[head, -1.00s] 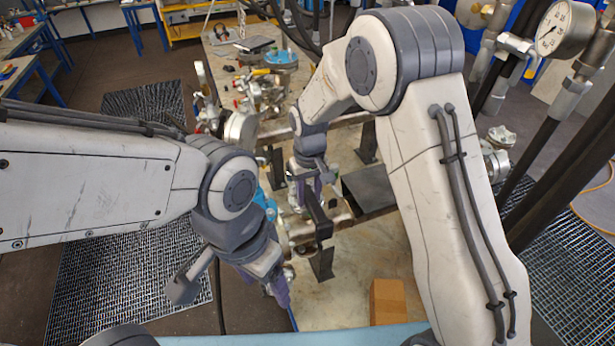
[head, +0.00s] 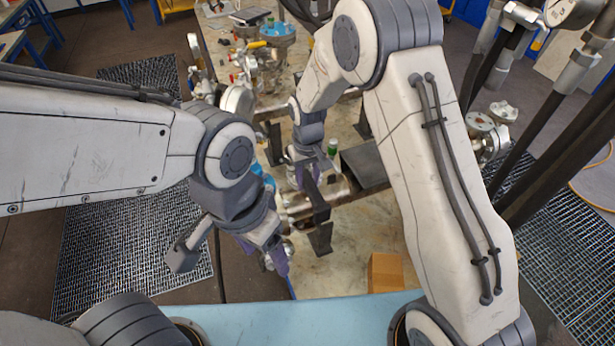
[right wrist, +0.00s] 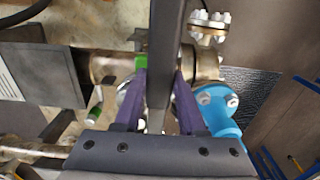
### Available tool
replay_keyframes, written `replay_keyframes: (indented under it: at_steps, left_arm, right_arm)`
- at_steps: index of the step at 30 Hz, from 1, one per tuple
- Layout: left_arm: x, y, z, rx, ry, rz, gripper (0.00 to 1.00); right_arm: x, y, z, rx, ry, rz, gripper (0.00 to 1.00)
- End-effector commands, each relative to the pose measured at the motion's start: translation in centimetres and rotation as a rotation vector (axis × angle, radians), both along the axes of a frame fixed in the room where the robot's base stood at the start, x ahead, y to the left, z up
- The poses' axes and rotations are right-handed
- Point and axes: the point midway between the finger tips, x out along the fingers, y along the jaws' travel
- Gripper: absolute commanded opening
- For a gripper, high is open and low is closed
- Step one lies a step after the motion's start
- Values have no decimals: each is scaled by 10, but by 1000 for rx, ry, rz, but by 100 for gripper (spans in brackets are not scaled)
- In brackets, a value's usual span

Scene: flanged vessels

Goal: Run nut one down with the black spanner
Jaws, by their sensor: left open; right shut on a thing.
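My right gripper (right wrist: 160,105) is shut on the black spanner (right wrist: 166,45), a dark flat bar standing between its purple fingers. In the head view the right gripper (head: 308,170) is over the metal pipework, with the spanner (head: 317,203) reaching toward me. A blue flanged part (right wrist: 216,108) with bolts is just right of the fingers in the right wrist view. The spanner's working end and its contact with any nut are unclear, and I cannot pick out nut one. My left gripper (head: 277,262) is open and empty, left of the pipework and nearer me.
A metal pipe (right wrist: 112,66) runs behind the spanner, and a pale bolted flange (right wrist: 208,26) is beyond it. A cardboard box (head: 386,272) sits on the bench near its front. Valves and gauges crowd the back. Dark upright pipes stand at the right.

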Motion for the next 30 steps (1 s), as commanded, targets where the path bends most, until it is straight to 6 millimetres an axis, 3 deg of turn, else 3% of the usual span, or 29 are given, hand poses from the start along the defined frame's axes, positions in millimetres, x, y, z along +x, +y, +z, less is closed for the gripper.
replay_keyframes:
  at_steps: [30]
  left_arm:
    - [0,0,-18,0,0,0,71]
  right_arm:
    - [1,0,-24,1,-2,0,0]
